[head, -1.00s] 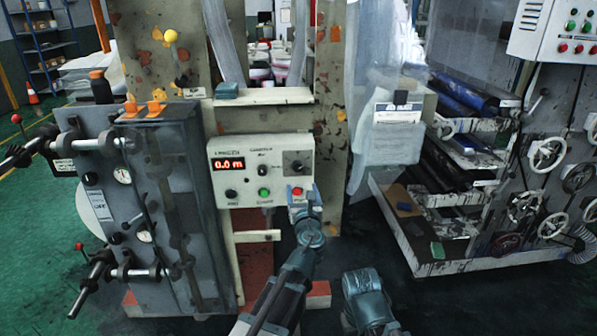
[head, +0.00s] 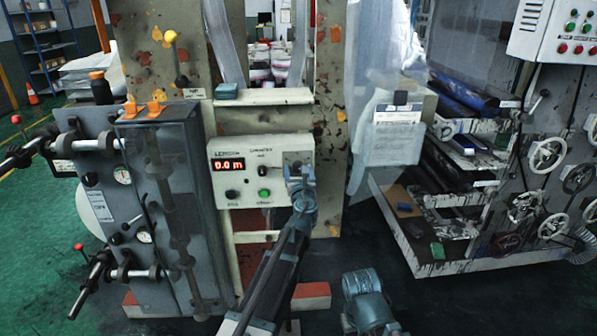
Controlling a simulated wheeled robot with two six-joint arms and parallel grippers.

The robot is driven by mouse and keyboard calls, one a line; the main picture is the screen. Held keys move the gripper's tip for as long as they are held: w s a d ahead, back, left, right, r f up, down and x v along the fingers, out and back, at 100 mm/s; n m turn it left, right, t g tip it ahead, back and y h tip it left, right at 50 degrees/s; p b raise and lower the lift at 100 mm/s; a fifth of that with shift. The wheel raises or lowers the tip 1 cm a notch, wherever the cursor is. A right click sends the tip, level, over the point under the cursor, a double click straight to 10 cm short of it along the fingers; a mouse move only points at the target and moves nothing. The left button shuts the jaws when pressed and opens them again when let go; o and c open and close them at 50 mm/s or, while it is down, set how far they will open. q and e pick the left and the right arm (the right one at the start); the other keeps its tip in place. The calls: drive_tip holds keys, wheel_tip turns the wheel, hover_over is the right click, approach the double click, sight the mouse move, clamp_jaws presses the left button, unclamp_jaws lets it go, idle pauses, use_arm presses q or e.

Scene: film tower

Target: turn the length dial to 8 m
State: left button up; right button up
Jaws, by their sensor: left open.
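The pale control panel (head: 238,180) stands upright on the tower frame ahead of me. Its red display (head: 229,165) reads 0.0 m. The length dial (head: 295,158) is at the panel's upper right, on a dark plate, and is mostly hidden by my left gripper. My left gripper (head: 297,174) is open in front of the dial, its tips at the dial's lower part. I cannot tell whether the fingers touch it. My left arm reaches up to it from the bottom of the head view. My right gripper does not show.
A green button (head: 264,193) and a dark button (head: 232,194) sit low on the panel, left of my gripper. A small shelf (head: 264,97) juts out above the panel. A grey machine cabinet (head: 160,210) stands close on the left.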

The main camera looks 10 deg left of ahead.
use_arm(q)
clamp_jaws()
idle(0.4)
drive_tip(key=n, duration=0.5)
drive_tip(key=shift+n, duration=0.4)
drive_tip(key=n, duration=1.2)
drive_tip(key=shift+n, duration=0.3)
drive_tip(key=n, duration=0.5)
drive_tip(key=shift+s, duration=0.1)
drive_tip(key=shift+n, duration=0.3)
